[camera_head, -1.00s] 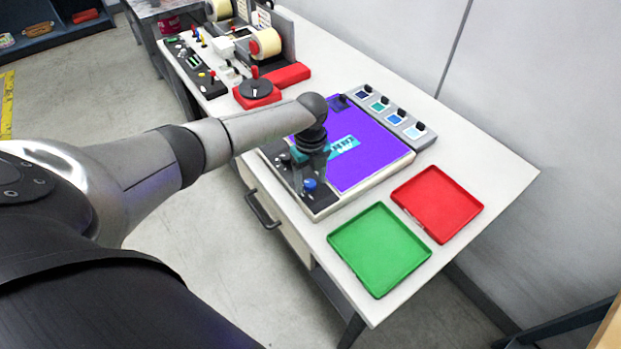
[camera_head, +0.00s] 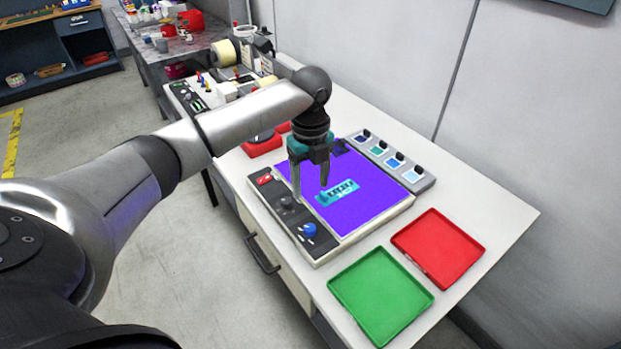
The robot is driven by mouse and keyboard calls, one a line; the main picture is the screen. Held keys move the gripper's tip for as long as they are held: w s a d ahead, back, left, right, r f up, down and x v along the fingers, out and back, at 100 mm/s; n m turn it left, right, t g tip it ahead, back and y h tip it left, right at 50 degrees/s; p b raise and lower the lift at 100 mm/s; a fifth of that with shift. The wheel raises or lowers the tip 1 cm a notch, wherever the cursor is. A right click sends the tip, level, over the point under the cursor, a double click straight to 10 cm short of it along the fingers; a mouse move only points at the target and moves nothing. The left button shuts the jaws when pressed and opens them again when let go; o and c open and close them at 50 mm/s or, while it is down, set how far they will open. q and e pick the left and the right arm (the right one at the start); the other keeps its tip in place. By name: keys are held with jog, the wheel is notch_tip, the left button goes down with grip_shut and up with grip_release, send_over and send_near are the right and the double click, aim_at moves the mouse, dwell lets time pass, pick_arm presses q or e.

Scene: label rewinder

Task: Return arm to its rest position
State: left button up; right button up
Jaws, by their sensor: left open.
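My left arm (camera_head: 230,122) comes in from the left and reaches over the table. My left gripper (camera_head: 311,190) points down above the left part of the device with a purple panel (camera_head: 372,208). Its two fingers are spread apart with nothing between them. A teal label-like patch (camera_head: 338,192) lies on the purple panel, just right of the fingers. A blue knob (camera_head: 309,230) and a dark knob (camera_head: 287,203) sit on the device's dark control strip below the gripper. My right gripper is not in view.
A green tray (camera_head: 381,298) and a red tray (camera_head: 438,247) lie at the table's near end. A grey strip with several colour swatches (camera_head: 390,160) lies behind the panel. The rewinder (camera_head: 240,75) stands at the table's far end, partly behind my arm. A wall runs along the right.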

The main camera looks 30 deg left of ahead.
pick_arm(q)
jog(key=shift+r, duration=0.35)
jog(key=shift+f, duration=0.1)
